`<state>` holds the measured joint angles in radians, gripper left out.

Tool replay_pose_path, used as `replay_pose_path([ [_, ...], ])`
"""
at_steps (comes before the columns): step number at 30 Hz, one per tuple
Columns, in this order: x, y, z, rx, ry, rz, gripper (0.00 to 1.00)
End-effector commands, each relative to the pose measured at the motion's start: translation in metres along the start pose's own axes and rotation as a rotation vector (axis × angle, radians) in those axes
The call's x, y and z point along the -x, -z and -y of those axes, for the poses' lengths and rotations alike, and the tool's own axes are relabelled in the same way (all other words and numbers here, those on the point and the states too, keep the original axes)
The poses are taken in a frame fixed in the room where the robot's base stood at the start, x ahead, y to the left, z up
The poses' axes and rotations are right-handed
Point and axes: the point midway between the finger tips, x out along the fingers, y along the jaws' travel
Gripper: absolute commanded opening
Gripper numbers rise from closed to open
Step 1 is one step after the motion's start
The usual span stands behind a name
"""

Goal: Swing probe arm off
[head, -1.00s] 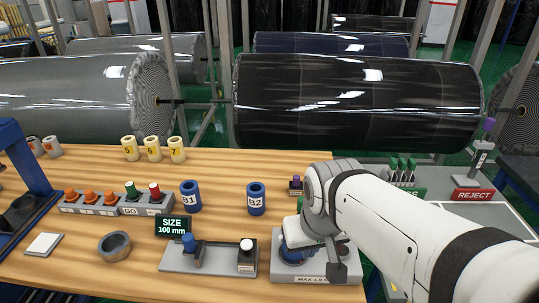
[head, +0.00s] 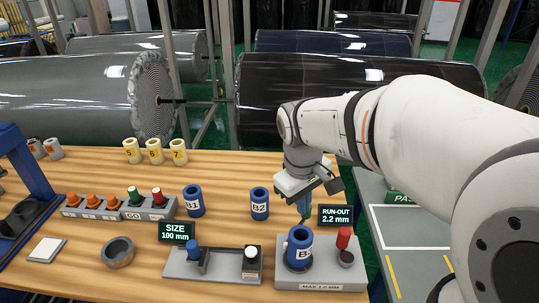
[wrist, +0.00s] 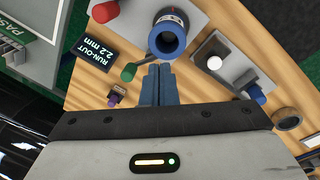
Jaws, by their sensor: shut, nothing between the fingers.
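A blue ring (head: 299,247) marked B stands upright on the run-out gauge base (head: 320,286), which reads MAX 1.0 MM. The run-out display (head: 336,215) reads 2.2 mm. A green knob (wrist: 128,73) on a short dark stem, apparently the probe arm's handle, sits beside the ring in the wrist view. A red knob (head: 344,238) stands right of the ring and shows in the wrist view (wrist: 105,11). My gripper (head: 305,212) is shut and empty above the rear of the gauge. Its blue fingertips (wrist: 157,68) appear beside the green knob; contact is unclear.
The size gauge (head: 210,270) stands left, with its 100 mm display (head: 177,231) behind. Blue rings B1 (head: 194,201) and B2 (head: 260,204) stand on the table. A grey ring (head: 117,252) lies farther left. A small purple-knobbed block (wrist: 115,95) is near my fingers.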

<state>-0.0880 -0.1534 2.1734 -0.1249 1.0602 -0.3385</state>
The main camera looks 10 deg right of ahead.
Motion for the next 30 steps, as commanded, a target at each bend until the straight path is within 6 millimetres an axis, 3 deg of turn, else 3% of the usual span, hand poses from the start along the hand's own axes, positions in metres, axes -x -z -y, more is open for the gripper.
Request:
replay_pose_path([
  [1,0.002,0.019,-0.004,0.077,-0.003,0.035,0.0],
  [9,-0.009,0.103,-0.015,0.473,-0.017,0.206,0.0],
  [15,-0.023,0.145,-0.015,0.671,-0.017,0.297,0.0],
  [21,-0.031,0.16,-0.013,0.747,-0.015,0.333,0.0],
  [30,-0.031,0.161,-0.013,0.751,-0.015,0.334,0.0],
])
